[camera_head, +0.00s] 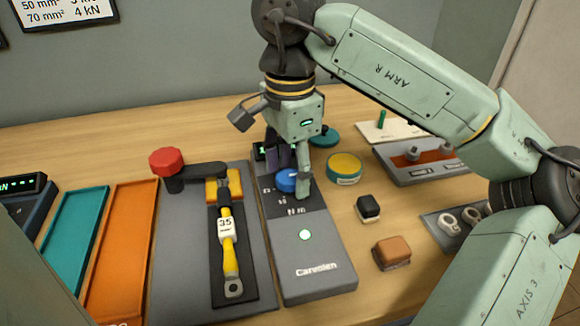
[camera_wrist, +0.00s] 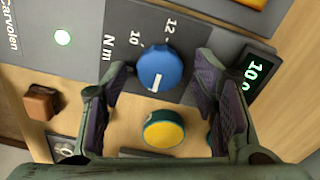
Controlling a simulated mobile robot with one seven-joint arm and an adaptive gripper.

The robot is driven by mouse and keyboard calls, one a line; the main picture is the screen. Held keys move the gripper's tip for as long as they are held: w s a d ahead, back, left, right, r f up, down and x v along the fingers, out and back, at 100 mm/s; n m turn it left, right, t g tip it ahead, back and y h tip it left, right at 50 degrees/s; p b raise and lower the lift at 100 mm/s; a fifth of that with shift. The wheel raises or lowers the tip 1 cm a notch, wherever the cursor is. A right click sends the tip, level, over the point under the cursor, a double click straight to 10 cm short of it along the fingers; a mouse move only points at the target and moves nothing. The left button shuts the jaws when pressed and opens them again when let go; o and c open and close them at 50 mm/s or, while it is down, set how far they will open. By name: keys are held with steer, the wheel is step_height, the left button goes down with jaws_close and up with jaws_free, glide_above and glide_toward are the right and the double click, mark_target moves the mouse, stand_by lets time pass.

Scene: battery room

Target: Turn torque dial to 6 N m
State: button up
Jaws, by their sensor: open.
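The torque dial (camera_head: 287,180) is a round blue knob on a grey panel marked "N m" and "Carvolen" (camera_head: 318,271). In the wrist view the blue dial (camera_wrist: 159,66) has a white pointer line toward the picture's bottom, and the numbers 10 and 12 show beside it. A green-lit display (camera_wrist: 257,77) reads digits beginning with 10; the rest is unclear. My gripper (camera_wrist: 160,72) is open, with one finger on each side of the dial. In the head view my gripper (camera_head: 291,178) is down at the dial and partly hides it. Contact cannot be told.
A yellow-topped round tin (camera_head: 344,167) stands close right of the panel. A black block (camera_head: 368,208) and a brown block (camera_head: 391,252) lie further right. Teal and orange trays (camera_head: 122,250) lie beyond.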

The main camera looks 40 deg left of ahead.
mark_target(290, 175)
step_height(290, 175, up, 12)
stand_by(0.6)
stand_by(0.5)
